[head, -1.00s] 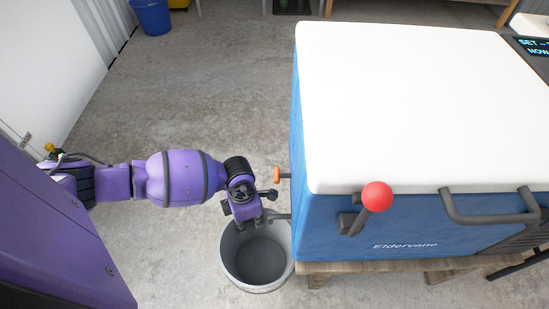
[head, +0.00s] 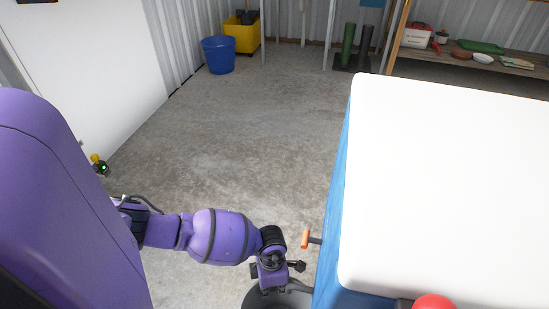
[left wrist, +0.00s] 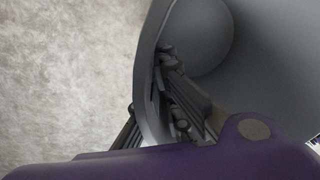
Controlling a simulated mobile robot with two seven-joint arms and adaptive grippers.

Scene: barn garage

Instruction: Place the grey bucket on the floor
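The grey bucket (head: 292,299) is at the bottom edge of the head view, beside the blue cooler, mostly cut off. My left gripper (head: 268,286) is at its rim. In the left wrist view the bucket (left wrist: 265,50) fills the right side, and the left gripper (left wrist: 155,105) has one finger inside the wall and one outside, closed on the rim. The concrete floor (head: 215,150) shows beside the bucket; I cannot tell the gap below it. My right gripper is not in view.
The blue cooler with a white lid (head: 450,180) stands close on the right, with an orange-tipped handle (head: 306,238) sticking out. A blue bucket (head: 218,55) and a yellow container (head: 243,35) stand at the back. A shelf (head: 490,62) is at the back right. The middle floor is clear.

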